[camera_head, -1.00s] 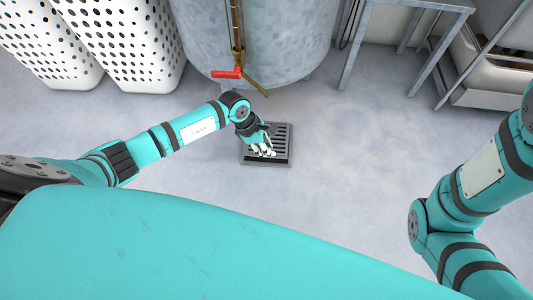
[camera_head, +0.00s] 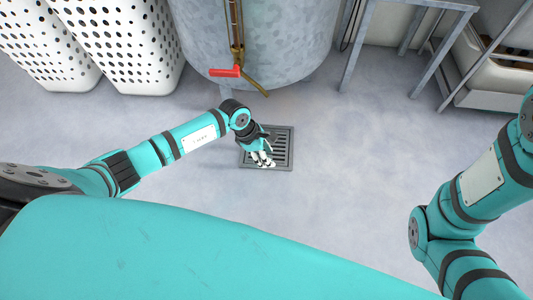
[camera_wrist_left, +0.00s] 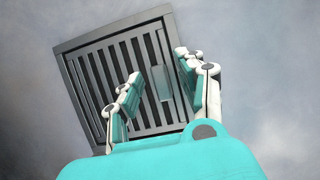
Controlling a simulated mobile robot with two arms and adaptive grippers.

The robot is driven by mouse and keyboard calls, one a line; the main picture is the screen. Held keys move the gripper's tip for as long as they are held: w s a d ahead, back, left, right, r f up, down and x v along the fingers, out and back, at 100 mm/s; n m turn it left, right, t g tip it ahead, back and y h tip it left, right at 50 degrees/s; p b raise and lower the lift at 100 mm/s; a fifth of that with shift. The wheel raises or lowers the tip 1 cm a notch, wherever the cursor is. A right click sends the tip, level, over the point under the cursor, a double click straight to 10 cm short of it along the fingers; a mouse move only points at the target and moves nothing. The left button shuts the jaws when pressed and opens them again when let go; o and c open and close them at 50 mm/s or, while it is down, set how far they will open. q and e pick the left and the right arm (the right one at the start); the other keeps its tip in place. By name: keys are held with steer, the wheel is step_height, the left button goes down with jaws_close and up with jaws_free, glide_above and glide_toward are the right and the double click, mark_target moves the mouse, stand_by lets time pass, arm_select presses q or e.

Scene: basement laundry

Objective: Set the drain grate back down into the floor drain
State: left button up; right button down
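The drain grate (camera_head: 283,144) is a dark grey slotted square lying within the square rim of the floor drain (camera_head: 290,166). It looks level and flush there. The left wrist view shows the grate (camera_wrist_left: 146,112) inside the drain rim (camera_wrist_left: 85,103), with a small grey upright tab (camera_wrist_left: 161,83) on its slats. My left gripper (camera_head: 264,162) is over the near left part of the grate. In the left wrist view, its fingers (camera_wrist_left: 157,67) stand apart on either side of the tab, with gaps showing. My right gripper is out of view; only its arm shows at right.
A galvanized tank (camera_head: 255,45) with a brass pipe and red valve handle (camera_head: 226,73) stands just behind the drain. White perforated baskets (camera_head: 125,45) stand at back left. A metal stand (camera_head: 357,55) is at back right. The floor around the drain is clear.

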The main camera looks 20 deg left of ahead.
arm_select(q)
steer(key=shift+r, duration=0.3)
steer(key=w+p+v, duration=0.1)
steer(key=p+v, duration=0.4)
steer(key=v, duration=0.2)
steer(key=shift+s, duration=0.5)
steer(key=shift+a+r, duration=0.1)
steer(key=shift+r, duration=0.05)
